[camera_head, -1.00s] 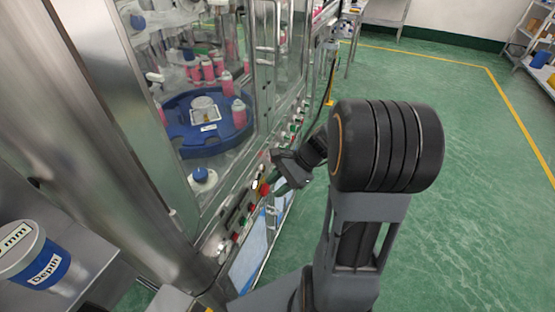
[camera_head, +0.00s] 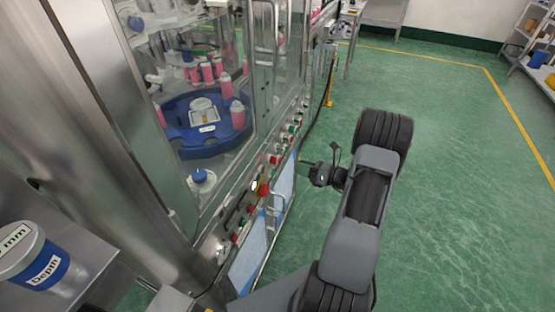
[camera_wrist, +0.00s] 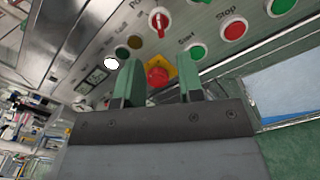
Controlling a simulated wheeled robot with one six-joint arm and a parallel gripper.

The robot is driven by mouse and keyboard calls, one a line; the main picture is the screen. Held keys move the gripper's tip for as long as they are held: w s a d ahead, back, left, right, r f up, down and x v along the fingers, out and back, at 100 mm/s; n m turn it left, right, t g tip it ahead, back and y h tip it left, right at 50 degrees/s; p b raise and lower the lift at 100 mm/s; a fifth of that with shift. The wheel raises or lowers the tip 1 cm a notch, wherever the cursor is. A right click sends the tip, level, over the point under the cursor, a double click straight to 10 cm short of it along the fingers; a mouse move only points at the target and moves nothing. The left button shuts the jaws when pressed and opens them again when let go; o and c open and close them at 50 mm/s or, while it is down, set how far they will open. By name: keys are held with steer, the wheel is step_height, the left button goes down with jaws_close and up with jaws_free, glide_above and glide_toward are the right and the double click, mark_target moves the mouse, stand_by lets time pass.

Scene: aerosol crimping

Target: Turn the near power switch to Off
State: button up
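The power switch (camera_wrist: 158,20) is a red rotary knob with a pale mark, near the top of the wrist view. Its mark runs roughly up and down in the picture, and the lettering above it is cut off, so its setting is unclear. My gripper (camera_wrist: 158,82) is open and empty, its two green fingers apart. A red mushroom button (camera_wrist: 157,72) on a yellow plate shows between the fingertips, beyond them. The switch is farther up in the picture, clear of both fingers. In the head view my gripper (camera_head: 310,168) is right of the machine's button panel, apart from it.
The green Start button (camera_wrist: 194,52) and red Stop button (camera_wrist: 233,28) are right of the mushroom button. A white lamp (camera_wrist: 111,63) and small display (camera_wrist: 95,77) are left. A metal rail (camera_head: 272,235) runs along the machine front. Green floor (camera_head: 450,200) at right is open.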

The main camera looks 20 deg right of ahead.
mark_target(274, 160)
steer(key=p+x, duration=0.1)
steer(key=x, duration=0.8)
steer(key=shift+a, duration=0.2)
steer(key=shift+w, duration=0.1)
jaws_close()
